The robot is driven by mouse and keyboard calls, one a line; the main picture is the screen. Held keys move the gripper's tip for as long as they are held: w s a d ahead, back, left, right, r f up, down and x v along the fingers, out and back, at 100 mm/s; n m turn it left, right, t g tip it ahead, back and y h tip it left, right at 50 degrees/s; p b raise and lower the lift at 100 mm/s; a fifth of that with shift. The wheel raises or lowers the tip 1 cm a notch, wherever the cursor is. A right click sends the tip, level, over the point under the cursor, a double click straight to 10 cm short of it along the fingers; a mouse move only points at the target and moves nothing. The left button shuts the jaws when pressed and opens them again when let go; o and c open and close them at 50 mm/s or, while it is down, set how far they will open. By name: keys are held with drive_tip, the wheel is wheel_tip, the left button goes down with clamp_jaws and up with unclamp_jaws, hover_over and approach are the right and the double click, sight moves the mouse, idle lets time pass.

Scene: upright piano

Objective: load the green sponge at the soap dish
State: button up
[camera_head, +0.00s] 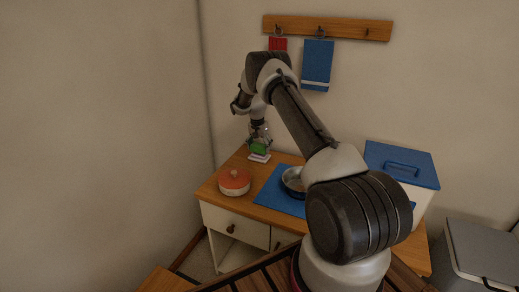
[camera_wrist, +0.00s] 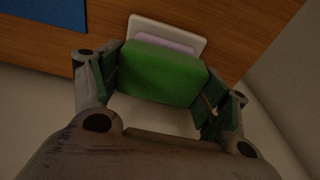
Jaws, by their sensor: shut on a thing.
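The green sponge (camera_head: 260,146) is held by my gripper (camera_head: 259,141) over the far left part of the wooden cabinet top. In the wrist view, the green sponge (camera_wrist: 162,73) sits between the two fingers of my gripper (camera_wrist: 160,82), which is shut on it. The soap dish (camera_head: 259,157), pale with a lilac inside, lies just below the sponge. The soap dish (camera_wrist: 190,27) also shows in the wrist view, partly hidden behind the sponge. I cannot tell whether the sponge touches the dish.
A white box with a blue lid (camera_head: 402,165) stands at the right. Cloths hang from a wall rack (camera_head: 345,30).

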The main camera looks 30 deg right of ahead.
sight(260, 144)
drive_tip(key=shift+r, duration=2.9)
